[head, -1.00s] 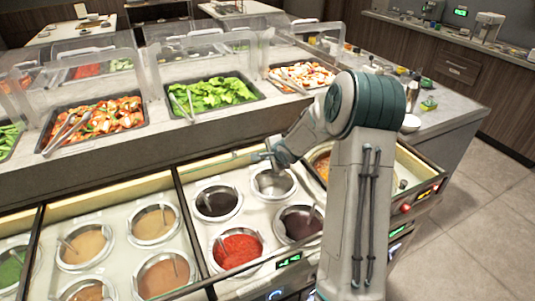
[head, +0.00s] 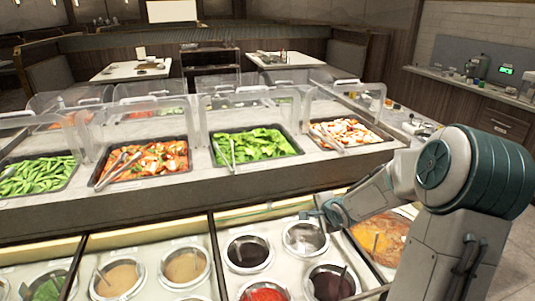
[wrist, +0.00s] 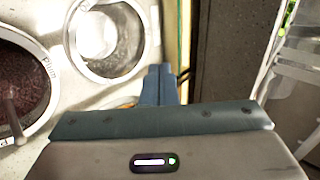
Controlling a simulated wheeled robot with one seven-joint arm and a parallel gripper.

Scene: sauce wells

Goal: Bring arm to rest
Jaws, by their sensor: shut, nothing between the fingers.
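My gripper (head: 318,215) is at the end of my bent arm, over the back edge of the sauce wells, near a pale, nearly empty-looking well (head: 306,238). In the wrist view my gripper (wrist: 160,72) has its blue fingers together with nothing between them. The pale well (wrist: 105,40) lies just ahead and left of the fingers there. A dark red well labelled Plum (wrist: 22,85) is at the left edge of the wrist view. My arm hides part of the wells at the right.
A dark sauce well (head: 248,252), a red one (head: 265,292) and an orange-filled pan (head: 380,240) surround the gripper. Behind is a raised counter with trays of greens (head: 255,146) and sliced food (head: 345,133), under clear guards (head: 250,108). Floor shows at far right.

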